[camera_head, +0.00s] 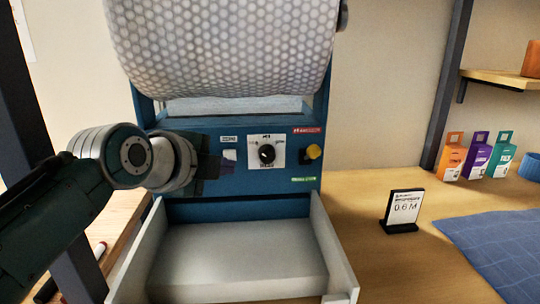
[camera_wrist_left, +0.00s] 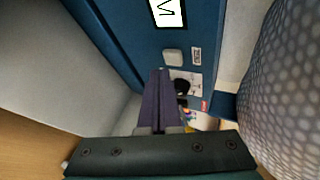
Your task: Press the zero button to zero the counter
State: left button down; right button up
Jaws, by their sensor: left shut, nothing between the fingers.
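The blue machine's front panel (camera_head: 290,165) carries a small pale button (camera_head: 229,154) under a small white label (camera_head: 229,139) too small to read surely; I take it as the zero button. The same pale button shows in the left wrist view (camera_wrist_left: 173,57), beside its label (camera_wrist_left: 196,56). A white plate with a black mark (camera_wrist_left: 168,12), possibly the counter, is cut off at the top there; my arm hides that area in the head view. My left gripper (camera_head: 230,167) is shut and empty, its dark fingertips (camera_wrist_left: 160,72) close to the button; contact cannot be told. My right gripper is not in view.
A dial (camera_head: 267,154) and a yellow knob (camera_head: 314,151) sit right of the button. A bubble-wrap roll (camera_head: 225,45) hangs above, a pale tray (camera_head: 345,275) lies below. A sign reading 0.6 M (camera_head: 403,207) and a blue mat (camera_head: 495,245) are on the bench at right.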

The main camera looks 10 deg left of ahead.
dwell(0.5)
pick_arm(q)
jog(key=shift+w+a+b, duration=0.1)
jog(key=shift+w+b, duration=0.2)
jog(key=shift+w, duration=0.1)
jog(key=shift+w+a+b, duration=0.1)
jog(key=shift+w+b, duration=0.35)
dwell(0.6)
jog(key=shift+s, duration=0.1)
jog(key=shift+s+d+p, duration=0.2)
jog(key=shift+s+p, duration=0.55)
jog(key=shift+p, duration=0.3)
